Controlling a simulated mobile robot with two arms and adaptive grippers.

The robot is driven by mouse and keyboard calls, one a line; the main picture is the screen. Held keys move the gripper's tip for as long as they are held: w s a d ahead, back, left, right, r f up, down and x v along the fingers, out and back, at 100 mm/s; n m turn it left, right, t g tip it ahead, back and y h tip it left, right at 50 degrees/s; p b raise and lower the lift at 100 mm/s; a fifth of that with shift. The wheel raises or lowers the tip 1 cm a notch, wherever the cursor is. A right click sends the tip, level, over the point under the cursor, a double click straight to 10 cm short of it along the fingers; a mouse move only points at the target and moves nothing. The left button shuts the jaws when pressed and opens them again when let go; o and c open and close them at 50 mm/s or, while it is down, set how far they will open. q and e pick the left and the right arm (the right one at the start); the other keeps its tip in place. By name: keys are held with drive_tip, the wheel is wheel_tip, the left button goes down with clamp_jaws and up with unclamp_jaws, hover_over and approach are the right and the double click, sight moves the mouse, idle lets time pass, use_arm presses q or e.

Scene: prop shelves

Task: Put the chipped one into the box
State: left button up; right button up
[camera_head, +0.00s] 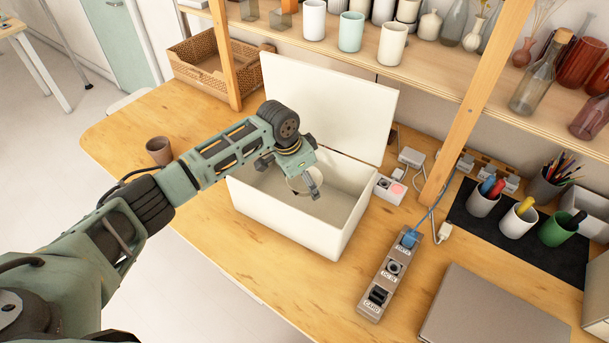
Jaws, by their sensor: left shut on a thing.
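A white box (287,229) stands on the wooden table with its lid (330,104) raised at the back. My left gripper (306,184) is over the open box, pointing down, and is shut on a pale cup (300,185). The cup is mostly hidden by the fingers, and I cannot make out a chip on it. It looks to be at or just below the level of the box rim. A brown cup (159,150) stands on the table left of the box, partly near my arm. My right gripper is not in view.
A wooden shelf post (474,105) rises right of the box. A power strip (389,274), a grey laptop (490,310) and pen cups (517,219) on a dark mat (540,247) lie to the right. Shelves with cups and vases (392,44) and a wicker basket (205,68) are behind.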

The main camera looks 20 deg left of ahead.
use_arm(q)
drive_tip(key=shift+f+b, duration=1.45)
drive_tip(key=shift+f, duration=1.75)
drive_tip(key=o, duration=1.3)
drive_tip(key=shift+o, duration=0.2)
drive_tip(key=v, duration=1.2)
